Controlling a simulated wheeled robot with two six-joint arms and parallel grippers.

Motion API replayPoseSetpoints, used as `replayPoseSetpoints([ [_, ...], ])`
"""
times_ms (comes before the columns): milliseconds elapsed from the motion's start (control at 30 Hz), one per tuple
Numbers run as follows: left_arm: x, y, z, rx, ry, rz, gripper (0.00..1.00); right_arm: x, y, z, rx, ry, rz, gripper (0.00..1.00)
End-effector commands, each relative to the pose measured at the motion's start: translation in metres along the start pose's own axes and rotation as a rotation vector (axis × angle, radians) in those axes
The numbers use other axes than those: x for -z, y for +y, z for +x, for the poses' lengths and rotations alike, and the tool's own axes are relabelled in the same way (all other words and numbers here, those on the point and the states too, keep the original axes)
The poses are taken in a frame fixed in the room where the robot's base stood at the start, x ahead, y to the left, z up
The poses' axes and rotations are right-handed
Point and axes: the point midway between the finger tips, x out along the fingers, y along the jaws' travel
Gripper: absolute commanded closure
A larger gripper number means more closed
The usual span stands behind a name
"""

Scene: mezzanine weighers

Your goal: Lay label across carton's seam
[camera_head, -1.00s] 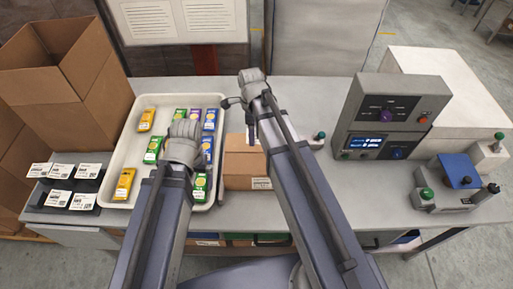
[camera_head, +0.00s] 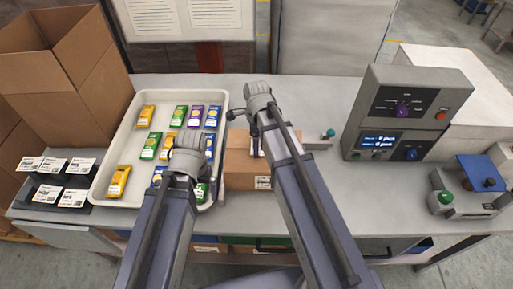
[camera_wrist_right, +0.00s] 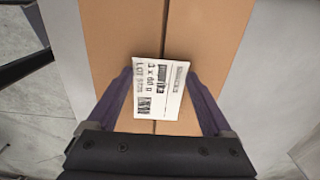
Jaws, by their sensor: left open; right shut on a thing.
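The brown carton (camera_head: 238,172) sits on the bench just right of the tray, its top seam (camera_wrist_right: 165,35) running lengthwise in the right wrist view. The white printed label (camera_wrist_right: 158,90) is between the fingers of my right gripper (camera_wrist_right: 160,78), which is shut on it. The label lies over the seam, slightly tilted, with parts on both sides; I cannot tell whether it touches the cardboard. In the head view my right gripper (camera_head: 257,148) is over the carton top and hides part of it. My left gripper (camera_head: 188,160) is open above the tray, its fingertips mostly hidden.
The white tray (camera_head: 97,190) holds several yellow, green, purple and blue packs. A dark stand with several labels (camera_head: 72,198) is at the left, before a large open box (camera_head: 85,65). A weighing console (camera_head: 405,110) and a blue-topped device (camera_head: 480,172) stand at the right.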

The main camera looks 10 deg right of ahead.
Motion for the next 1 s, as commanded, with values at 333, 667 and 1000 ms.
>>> replayPoseSetpoints([
  [333,0.0004,0.0006,0.0067,0.000,0.000,-0.001,0.00,0.0000,0.0001,0.0067,0.000,0.000,0.000,0.66],
  [667,0.0005,0.0008,0.0083,0.000,0.000,-0.001,0.00,0.0000,0.0000,0.0084,0.000,0.000,0.000,0.00],
  [1000,0.0001,0.0002,0.0016,0.000,0.000,-0.001,0.00,0.0000,0.0000,0.0016,0.000,0.000,0.000,0.00],
])
